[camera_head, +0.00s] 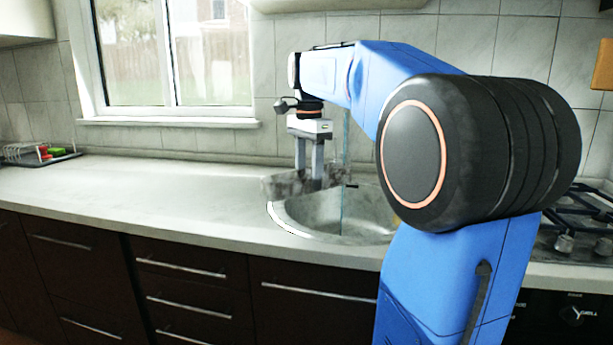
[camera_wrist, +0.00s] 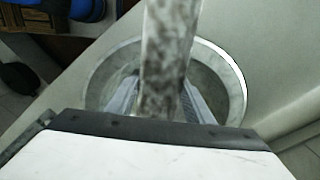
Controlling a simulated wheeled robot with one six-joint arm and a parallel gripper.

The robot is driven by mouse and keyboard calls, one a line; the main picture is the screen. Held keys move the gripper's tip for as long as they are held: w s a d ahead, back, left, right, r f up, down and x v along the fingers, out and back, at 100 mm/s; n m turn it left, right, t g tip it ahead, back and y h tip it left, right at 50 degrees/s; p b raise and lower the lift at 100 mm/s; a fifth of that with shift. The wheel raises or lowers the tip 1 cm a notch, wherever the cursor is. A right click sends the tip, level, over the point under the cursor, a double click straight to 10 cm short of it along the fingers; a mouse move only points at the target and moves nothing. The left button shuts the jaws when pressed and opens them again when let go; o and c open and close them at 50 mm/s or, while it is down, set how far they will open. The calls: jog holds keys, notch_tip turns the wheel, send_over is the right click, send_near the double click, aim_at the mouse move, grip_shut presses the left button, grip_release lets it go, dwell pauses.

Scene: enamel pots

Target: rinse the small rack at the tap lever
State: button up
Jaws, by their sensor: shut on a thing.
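My gripper (camera_head: 309,178) points down over the sink, shut on a mottled grey piece, which I take to be the small rack (camera_head: 281,187). The rack is held at the level of the sink rim, over its back left part. In the wrist view the rack (camera_wrist: 166,62) is a long speckled bar between my two fingers (camera_wrist: 163,108), running away from the gripper across the basin. A thin, pale, see-through vertical streak, which looks like running water (camera_head: 343,205), comes down into the basin right of the rack. The tap lever cannot be made out; my arm covers that area.
The round metal sink (camera_head: 292,222) is set into the pale worktop (camera_head: 150,195). A wire dish rack (camera_head: 22,152) with red and green items stands far left. A gas hob (camera_head: 585,215) is at the right, partly behind my arm. The worktop left of the sink is clear.

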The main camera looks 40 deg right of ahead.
jog(key=w+d+f, duration=0.2)
jog(key=w+d, duration=0.4)
jog(key=d, duration=0.2)
jog(key=shift+w+d, duration=0.15)
jog(key=shift+d, duration=0.15)
dwell(0.5)
jog(key=shift+d, duration=0.15)
dwell(0.5)
jog(key=shift+s+d, duration=0.25)
jog(key=shift+s, duration=0.25)
jog(key=shift+w+a, duration=0.1)
jog(key=shift+w+a, duration=0.3)
jog(key=shift+w, duration=0.1)
jog(key=shift+s+d, duration=0.1)
jog(key=shift+s, duration=0.05)
jog(key=shift+s+d, duration=0.3)
jog(key=shift+s, duration=0.05)
dwell(0.3)
jog(key=shift+a, duration=0.15)
